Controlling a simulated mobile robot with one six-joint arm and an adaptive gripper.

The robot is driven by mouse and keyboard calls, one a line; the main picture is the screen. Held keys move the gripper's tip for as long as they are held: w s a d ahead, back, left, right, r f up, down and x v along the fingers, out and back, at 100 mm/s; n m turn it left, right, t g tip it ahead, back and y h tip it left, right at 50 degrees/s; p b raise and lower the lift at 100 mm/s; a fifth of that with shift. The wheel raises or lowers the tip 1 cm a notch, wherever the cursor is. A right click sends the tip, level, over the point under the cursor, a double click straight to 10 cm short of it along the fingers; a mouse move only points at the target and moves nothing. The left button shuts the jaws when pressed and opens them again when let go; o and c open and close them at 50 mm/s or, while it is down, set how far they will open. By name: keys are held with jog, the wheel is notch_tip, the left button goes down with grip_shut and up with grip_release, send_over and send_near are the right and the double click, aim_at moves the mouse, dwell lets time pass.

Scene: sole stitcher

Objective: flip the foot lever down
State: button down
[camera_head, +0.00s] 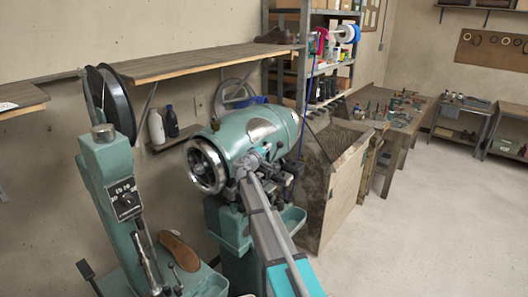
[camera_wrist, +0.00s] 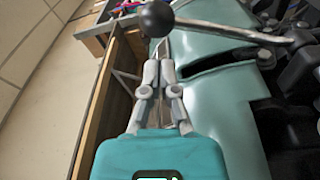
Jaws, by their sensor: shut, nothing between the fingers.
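A lever with a black ball knob (camera_wrist: 157,18) and a metal rod (camera_wrist: 222,30) shows at the top of the wrist view. I take it for the foot lever. The rod runs from the knob to the right, toward the green sole stitcher (camera_wrist: 225,100). My gripper (camera_wrist: 158,66) is shut and empty, its fingertips just below the knob in that view; I cannot tell whether they touch. In the head view, my gripper (camera_head: 247,163) is at the front of the stitcher head (camera_head: 236,137), and the lever cannot be made out there.
A wooden-sided bin (camera_head: 338,195) stands right of the stitcher, with a long workbench (camera_head: 405,135) beyond. Another green machine (camera_head: 110,185) with a black wheel is at left. A wooden shelf (camera_head: 200,65) hangs on the wall above. Floor (camera_head: 430,220) is clear at right.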

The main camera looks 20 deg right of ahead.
jog(key=shift+x, duration=2.2)
jog(key=shift+s+a+f, duration=0.1)
jog(key=shift+a, duration=0.15)
